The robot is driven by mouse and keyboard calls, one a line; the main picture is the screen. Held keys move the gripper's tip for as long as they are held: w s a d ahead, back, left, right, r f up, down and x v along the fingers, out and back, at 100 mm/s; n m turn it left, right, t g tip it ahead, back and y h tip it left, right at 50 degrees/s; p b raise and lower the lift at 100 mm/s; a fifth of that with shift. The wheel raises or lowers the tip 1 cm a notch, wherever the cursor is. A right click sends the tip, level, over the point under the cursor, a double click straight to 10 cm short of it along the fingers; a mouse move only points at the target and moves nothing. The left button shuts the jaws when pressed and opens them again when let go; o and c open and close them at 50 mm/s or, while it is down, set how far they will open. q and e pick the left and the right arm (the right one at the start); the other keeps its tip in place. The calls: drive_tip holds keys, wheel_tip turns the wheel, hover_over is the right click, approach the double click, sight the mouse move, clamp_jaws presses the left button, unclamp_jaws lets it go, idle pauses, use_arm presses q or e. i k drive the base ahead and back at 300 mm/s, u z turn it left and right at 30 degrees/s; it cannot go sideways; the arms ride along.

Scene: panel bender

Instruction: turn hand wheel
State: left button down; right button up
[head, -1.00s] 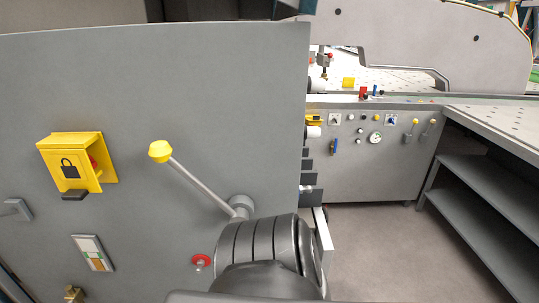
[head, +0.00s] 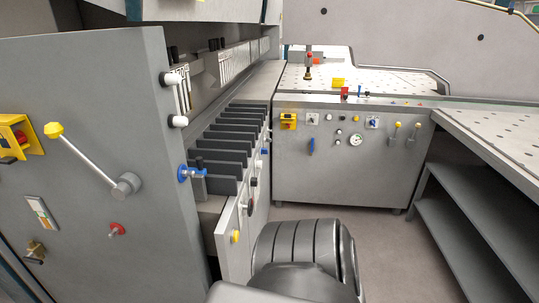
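No thing is plainly a large hand wheel. A small red round knob (head: 116,230) sits low on the grey side panel (head: 110,120) at the left. A blue handle or valve (head: 190,172) sticks out at that panel's right edge. I cannot tell whether either is the hand wheel. A lever with a yellow knob (head: 53,130) slants down to a grey hub on the panel. Neither gripper shows. A dark ribbed part of my own arm fills the bottom centre and hides the floor there.
A control cabinet (head: 330,180) with a gauge and levers stands at the back. A row of dark slats (head: 215,160) runs towards it. A perforated table (head: 500,140) with shelves stands at the right. Bare floor (head: 385,250) lies between the table and the machine.

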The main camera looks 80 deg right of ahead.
sight(249, 207)
drive_tip(key=z, duration=3.55)
drive_tip(key=i, duration=3.5)
drive_tip(key=u, duration=3.1)
